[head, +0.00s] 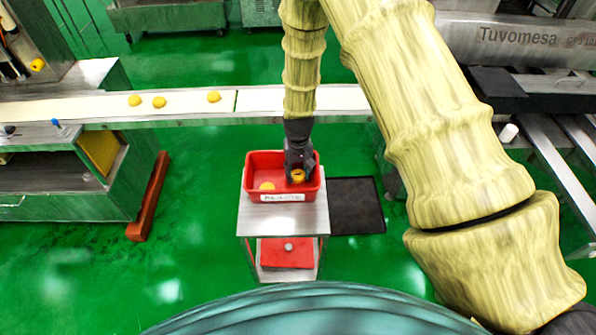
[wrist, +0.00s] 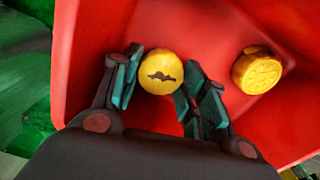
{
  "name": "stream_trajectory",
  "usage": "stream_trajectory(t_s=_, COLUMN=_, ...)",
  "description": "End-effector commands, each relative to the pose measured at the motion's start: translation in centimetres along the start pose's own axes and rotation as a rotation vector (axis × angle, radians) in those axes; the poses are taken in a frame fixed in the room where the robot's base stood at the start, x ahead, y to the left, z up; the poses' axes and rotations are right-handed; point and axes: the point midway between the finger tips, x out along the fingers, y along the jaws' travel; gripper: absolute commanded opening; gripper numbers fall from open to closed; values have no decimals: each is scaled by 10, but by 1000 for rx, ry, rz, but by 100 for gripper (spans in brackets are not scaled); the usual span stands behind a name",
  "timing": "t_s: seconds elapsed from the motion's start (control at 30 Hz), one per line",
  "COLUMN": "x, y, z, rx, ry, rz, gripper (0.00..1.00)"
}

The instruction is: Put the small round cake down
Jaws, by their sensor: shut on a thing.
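The small round cake (wrist: 161,72) is yellow with a dark split mark on top. It sits between the two fingers of my gripper (wrist: 157,88), which is shut on it. In the head view my gripper (head: 298,172) points down inside the red crate (head: 283,157), at its right side, with the held cake (head: 297,176) at its tip. I cannot tell whether the held cake touches the crate floor. A second yellow cake (wrist: 257,70) lies in the crate to the right in the wrist view, and to the left in the head view (head: 267,186).
The crate stands on a metal cart (head: 283,218) with a red item (head: 287,254) on its lower shelf. A white conveyor belt (head: 190,104) behind carries several yellow cakes (head: 159,102). A dark mat (head: 356,206) lies right of the cart. Crate walls surround my gripper.

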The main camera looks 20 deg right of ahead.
Motion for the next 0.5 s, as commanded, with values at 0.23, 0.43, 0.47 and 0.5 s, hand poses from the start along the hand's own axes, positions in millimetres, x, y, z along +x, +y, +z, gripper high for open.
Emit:
stream_trajectory(t_s=0.23, x=3, y=0, z=0, rx=0, ry=0, rz=0, gripper=52)
stream_trajectory(t_s=0.43, x=2, y=0, z=0, rx=0, ry=0, rz=0, gripper=52)
stream_trajectory(t_s=0.47, x=2, y=0, z=0, rx=0, ry=0, rz=0, gripper=52)
stream_trajectory(t_s=0.5, x=2, y=0, z=0, rx=0, ry=0, rz=0, gripper=52)
